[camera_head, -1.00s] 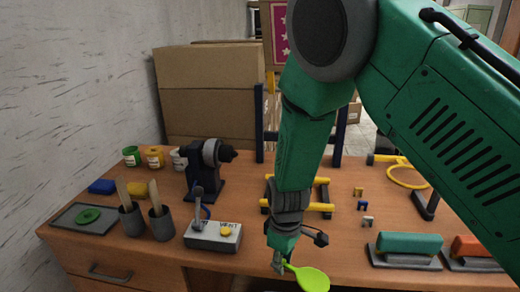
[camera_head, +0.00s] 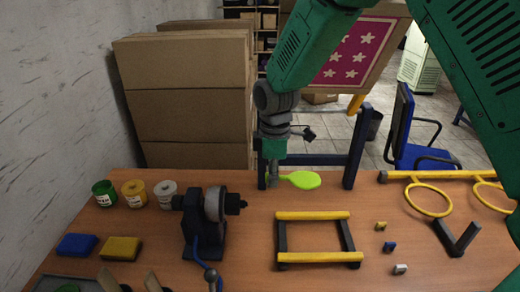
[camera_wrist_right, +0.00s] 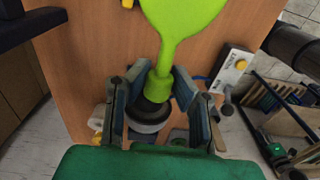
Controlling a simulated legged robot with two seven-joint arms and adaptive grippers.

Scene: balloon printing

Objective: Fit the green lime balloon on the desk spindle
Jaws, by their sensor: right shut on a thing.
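The lime green balloon (camera_head: 300,180) is flat, with a round body and a narrow neck. My right gripper (camera_head: 272,182) is shut on its neck, near the far edge of the desk in the head view. In the right wrist view, the balloon (camera_wrist_right: 182,18) points away from my fingers (camera_wrist_right: 160,85), which close on its neck. The desk spindle (camera_head: 236,203) is a dark tip on a grey-wheeled machine, left of and nearer than the gripper. In the wrist view the grey wheel (camera_wrist_right: 148,125) shows between and behind the fingers. The balloon and spindle are apart in the head view. My left gripper is out of view.
A yellow-barred frame (camera_head: 318,262) lies right of the spindle machine. Paint jars (camera_head: 134,193) and blue and yellow blocks (camera_head: 121,248) are at left. Yellow rings (camera_head: 428,200) are at right. Cardboard boxes (camera_head: 190,110) stand behind the desk (camera_head: 390,215).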

